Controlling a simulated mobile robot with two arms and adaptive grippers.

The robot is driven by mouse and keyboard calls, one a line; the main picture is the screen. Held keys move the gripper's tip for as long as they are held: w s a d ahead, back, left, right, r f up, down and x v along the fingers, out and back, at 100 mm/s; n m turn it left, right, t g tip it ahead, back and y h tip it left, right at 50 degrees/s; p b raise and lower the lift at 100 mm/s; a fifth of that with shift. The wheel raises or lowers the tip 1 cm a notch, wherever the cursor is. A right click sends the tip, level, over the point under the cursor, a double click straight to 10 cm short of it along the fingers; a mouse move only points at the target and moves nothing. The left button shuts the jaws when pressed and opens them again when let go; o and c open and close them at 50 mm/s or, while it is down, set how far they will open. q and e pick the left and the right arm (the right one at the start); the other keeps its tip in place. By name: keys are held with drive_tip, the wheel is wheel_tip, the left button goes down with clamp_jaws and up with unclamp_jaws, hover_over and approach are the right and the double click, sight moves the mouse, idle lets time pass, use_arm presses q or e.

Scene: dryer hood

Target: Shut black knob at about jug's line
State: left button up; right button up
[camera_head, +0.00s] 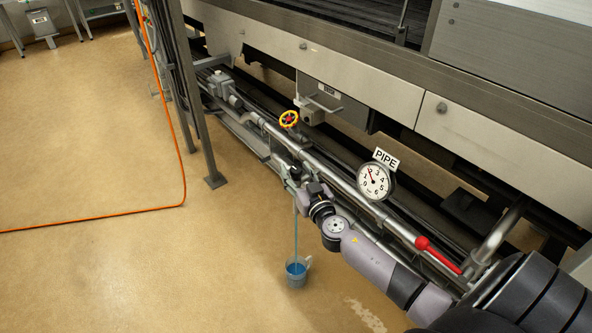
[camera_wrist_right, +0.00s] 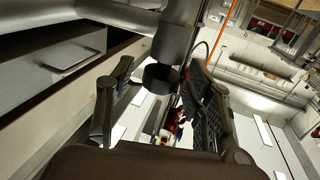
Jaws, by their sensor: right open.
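The jug (camera_head: 297,281), clear with a handle, stands on the floor in the head view with blue liquid in it. A thin blue stream (camera_head: 296,225) runs down into it from the pipework. My right gripper (camera_head: 297,181) is at the pipe above the jug; it is open. In the right wrist view its two fingers (camera_wrist_right: 160,88) stand on either side of a dark round part, which looks like the black knob (camera_wrist_right: 160,77), under a grey pipe fitting. Contact cannot be told. In the head view the knob is hard to make out behind my gripper. My left gripper is not in view.
The machine's panels (camera_head: 350,78) overhang behind. An orange hose (camera_head: 184,170) lies on the otherwise open floor at left.

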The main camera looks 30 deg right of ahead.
drive_tip(key=shift+w+d, duration=0.1)
drive_tip(key=shift+w, duration=0.25)
clamp_jaws()
idle(0.5)
